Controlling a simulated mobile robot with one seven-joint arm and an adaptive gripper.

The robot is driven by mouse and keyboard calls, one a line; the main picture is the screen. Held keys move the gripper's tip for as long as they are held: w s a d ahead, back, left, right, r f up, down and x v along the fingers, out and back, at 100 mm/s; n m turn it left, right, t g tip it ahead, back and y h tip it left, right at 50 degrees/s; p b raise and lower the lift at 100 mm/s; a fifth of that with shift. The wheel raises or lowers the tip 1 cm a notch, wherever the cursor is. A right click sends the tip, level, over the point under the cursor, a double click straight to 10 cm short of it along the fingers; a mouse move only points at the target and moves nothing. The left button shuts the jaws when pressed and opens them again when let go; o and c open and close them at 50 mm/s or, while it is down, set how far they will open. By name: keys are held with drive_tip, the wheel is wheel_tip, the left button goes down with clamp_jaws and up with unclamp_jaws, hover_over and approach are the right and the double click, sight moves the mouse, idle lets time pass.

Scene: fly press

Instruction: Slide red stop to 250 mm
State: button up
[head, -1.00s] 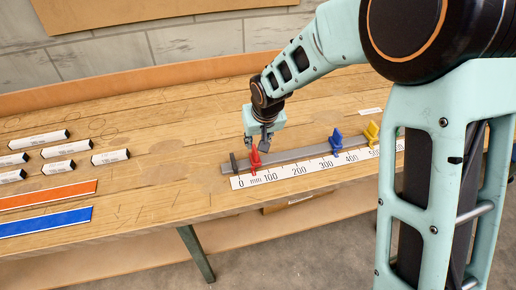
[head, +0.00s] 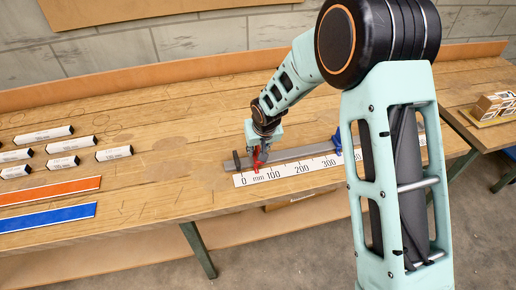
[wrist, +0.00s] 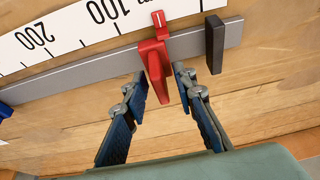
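The red stop (head: 257,160) sits on the grey rail (head: 290,154) near its left end, between the 0 and 100 mm marks of the white scale (head: 319,163). In the wrist view the red stop (wrist: 155,62) stands between the two fingers of my gripper (wrist: 160,80), with narrow gaps visible on both sides. The fingers are apart, and no firm contact shows. In the head view my gripper (head: 261,151) is low over the rail and partly hides the stop. The 250 mm mark lies farther right along the scale there.
A dark end block (wrist: 215,44) stands on the rail beside the stop, on the zero side. A blue stop (head: 337,141) stands near 300 mm. Labelled blocks (head: 63,162) and orange (head: 50,190) and blue (head: 48,217) strips lie at left. The rail between red and blue is clear.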

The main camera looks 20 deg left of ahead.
clamp_jaws()
drive_tip(key=shift+d, duration=0.15)
drive_tip(key=w+d, duration=0.3)
drive_tip(key=d, duration=0.2)
drive_tip(key=w+d+p, duration=0.1)
drive_tip(key=w+d, duration=0.3)
drive_tip(key=d, duration=0.2)
drive_tip(key=w+d, duration=0.3)
drive_tip(key=d, duration=0.3)
drive_tip(key=shift+w, duration=0.25)
drive_tip(key=shift+o, duration=0.6)
unclamp_jaws()
drive_tip(key=shift+a, duration=0.1)
drive_tip(key=shift+r, duration=0.1)
drive_tip(key=v, duration=1.2)
